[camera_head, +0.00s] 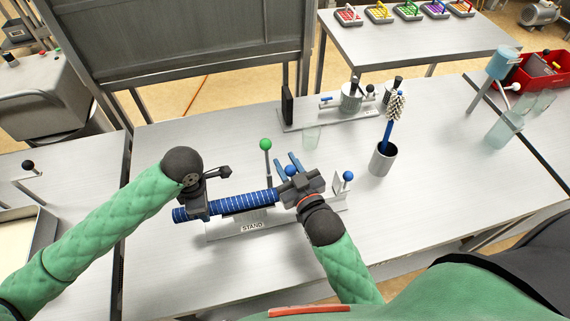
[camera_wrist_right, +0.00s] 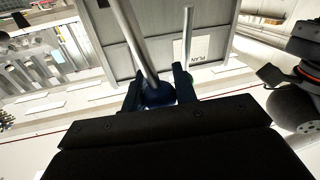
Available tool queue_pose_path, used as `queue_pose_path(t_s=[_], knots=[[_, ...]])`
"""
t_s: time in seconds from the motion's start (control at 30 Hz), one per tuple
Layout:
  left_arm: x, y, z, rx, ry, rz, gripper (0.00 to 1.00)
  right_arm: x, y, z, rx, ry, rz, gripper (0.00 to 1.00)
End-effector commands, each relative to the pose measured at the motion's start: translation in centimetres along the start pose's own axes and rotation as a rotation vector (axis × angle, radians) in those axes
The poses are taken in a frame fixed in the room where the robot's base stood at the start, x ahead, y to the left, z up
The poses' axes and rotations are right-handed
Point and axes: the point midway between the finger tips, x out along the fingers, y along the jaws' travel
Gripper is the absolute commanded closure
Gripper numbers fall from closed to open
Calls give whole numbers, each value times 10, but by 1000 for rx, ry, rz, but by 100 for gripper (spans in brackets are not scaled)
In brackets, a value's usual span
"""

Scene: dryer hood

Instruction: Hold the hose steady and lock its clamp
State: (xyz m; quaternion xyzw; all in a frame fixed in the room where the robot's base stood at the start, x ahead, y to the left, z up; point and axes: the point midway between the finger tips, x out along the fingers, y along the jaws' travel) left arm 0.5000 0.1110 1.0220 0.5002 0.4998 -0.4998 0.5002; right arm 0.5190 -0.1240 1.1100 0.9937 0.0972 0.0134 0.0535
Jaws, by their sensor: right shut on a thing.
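The blue ribbed hose (camera_head: 250,200) lies along a grey stand (camera_head: 222,231) marked STAND. My left gripper (camera_head: 197,208) is at the hose's left end, touching or around it; its fingertips are hidden. My right gripper (camera_head: 288,165) is at the hose's right end, its blue fingers shut on a blue knob (camera_head: 291,171). In the right wrist view the blue knob (camera_wrist_right: 158,94) sits between the two fingers on a metal rod. A green-knobbed lever (camera_head: 266,144) stands upright behind the hose. The clamp itself is mostly hidden by my right gripper.
Another blue knob (camera_head: 348,176) stands at the stand's right end. A grey cup (camera_head: 382,160) with a brush is to the right. The table front is clear.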

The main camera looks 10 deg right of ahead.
Motion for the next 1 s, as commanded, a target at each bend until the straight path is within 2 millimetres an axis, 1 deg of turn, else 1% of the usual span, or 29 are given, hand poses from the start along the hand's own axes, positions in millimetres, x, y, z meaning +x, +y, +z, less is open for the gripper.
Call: queue_pose_path(t_s=[0.33,0.63,0.8,1.0], knots=[[0,0,0,-1,0,0,99,-5,24,2,274,52,12,100],[0,0,0,-1,1,0,99,-10,47,9,548,106,22,100],[0,0,0,-1,1,0,99,-12,56,15,683,132,27,100],[0,0,0,-1,1,0,99,-14,64,21,802,156,32,100]])
